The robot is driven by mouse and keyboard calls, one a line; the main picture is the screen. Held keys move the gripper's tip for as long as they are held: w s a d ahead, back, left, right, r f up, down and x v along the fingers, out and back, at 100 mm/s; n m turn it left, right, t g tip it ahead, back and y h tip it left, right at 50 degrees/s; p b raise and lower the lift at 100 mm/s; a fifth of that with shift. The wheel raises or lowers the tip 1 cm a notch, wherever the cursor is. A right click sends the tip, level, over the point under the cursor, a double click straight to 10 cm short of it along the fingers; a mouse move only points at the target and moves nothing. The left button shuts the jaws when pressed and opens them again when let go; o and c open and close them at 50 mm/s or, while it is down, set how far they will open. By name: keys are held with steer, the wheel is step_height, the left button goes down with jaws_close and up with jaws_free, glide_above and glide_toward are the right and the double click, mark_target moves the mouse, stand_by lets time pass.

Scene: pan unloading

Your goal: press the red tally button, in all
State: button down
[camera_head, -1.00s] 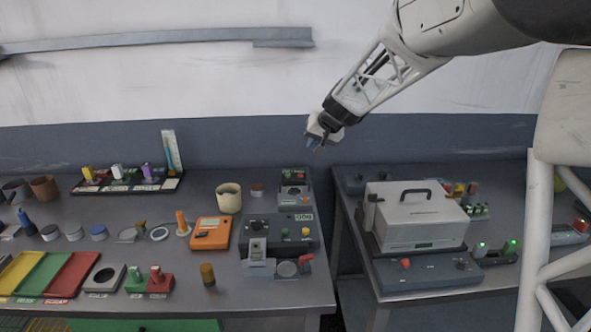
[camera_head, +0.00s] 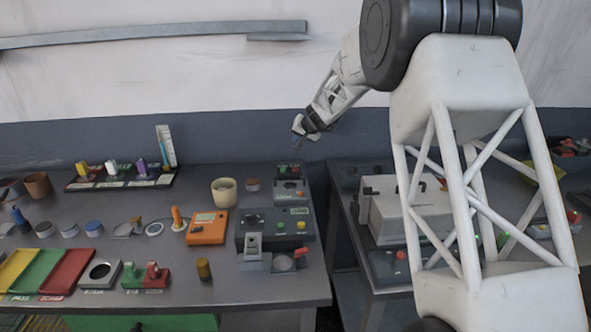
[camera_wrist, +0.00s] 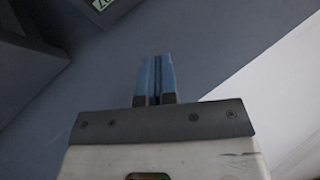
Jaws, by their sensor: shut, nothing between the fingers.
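Several red knobs or buttons show in the head view, and I cannot tell for sure which is the tally button. A red one (camera_head: 154,272) stands beside a green one (camera_head: 132,274) at the front of the left bench. Another small red one (camera_head: 299,252) is at the right front of the grey machine (camera_head: 272,236). A third (camera_head: 400,255) is on the right bench's control box. My gripper (camera_head: 300,136) is high above the back of the left bench, apart from all of them. In the wrist view its blue fingers (camera_wrist: 158,76) are shut and empty.
Red, green and yellow trays (camera_head: 68,271) lie at the left bench's front. An orange meter (camera_head: 207,228) and a cream cup (camera_head: 224,192) stand mid-bench. A gap separates the benches. My arm hides much of the right bench and its white box (camera_head: 380,215).

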steer(key=shift+w+f, duration=0.25)
steer(key=shift+w, duration=0.1)
steer(key=shift+f, duration=0.1)
steer(key=shift+f, duration=4.3)
steer(key=shift+f, duration=0.95)
steer(key=shift+r, duration=0.25)
stand_by(0.5)
steer(key=shift+r, duration=0.7)
steer(key=shift+r, duration=0.1)
steer(key=shift+r, duration=2.4)
